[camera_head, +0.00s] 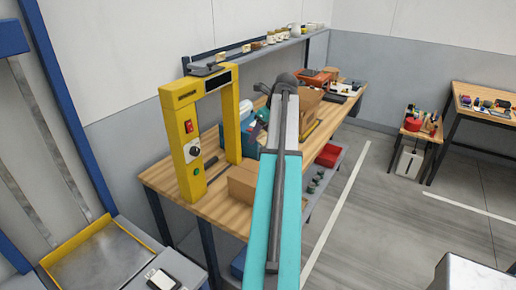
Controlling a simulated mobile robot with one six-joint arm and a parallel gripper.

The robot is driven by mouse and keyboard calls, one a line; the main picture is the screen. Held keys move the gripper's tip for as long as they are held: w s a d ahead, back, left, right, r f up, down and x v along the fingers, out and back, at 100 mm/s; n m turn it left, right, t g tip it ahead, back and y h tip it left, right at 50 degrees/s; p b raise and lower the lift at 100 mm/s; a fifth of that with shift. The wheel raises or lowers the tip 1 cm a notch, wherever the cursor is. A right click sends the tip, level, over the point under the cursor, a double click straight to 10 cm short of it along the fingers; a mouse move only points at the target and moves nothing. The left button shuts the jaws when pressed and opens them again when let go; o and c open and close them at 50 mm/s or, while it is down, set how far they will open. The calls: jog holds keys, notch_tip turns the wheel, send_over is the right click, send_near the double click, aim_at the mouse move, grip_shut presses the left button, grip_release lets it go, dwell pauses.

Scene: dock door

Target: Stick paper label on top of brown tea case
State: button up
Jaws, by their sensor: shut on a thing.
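A plain brown box (243,183), which may be the tea case, sits on the front part of the wooden workbench (170,181). My forearm covers its right side. Another brown carton (307,104) stands farther back, partly behind my arm. I cannot tell from here which of them is the tea case. My arm reaches out over the bench, and its dark wrist end is above the middle of it. My gripper's fingers do not show; they seem hidden beyond my arm. I cannot make out a paper label.
A yellow frame (188,145) with a red switch and a dial stands on the bench, left of the brown box. A blue-green item (246,143) is behind the box. A red bin (328,155) is at the bench's right side. Open floor (385,220) lies to the right.

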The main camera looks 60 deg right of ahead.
jog(key=s+a+f+n+g+p, duration=0.1)
jog(key=s+a+f+g+p, duration=0.1)
jog(key=a+f+g, duration=0.3)
jog(key=shift+s+f+p, duration=0.25)
jog(key=shift+f+p, duration=0.05)
jog(key=shift+p, duration=0.35)
jog(key=shift+f, duration=0.1)
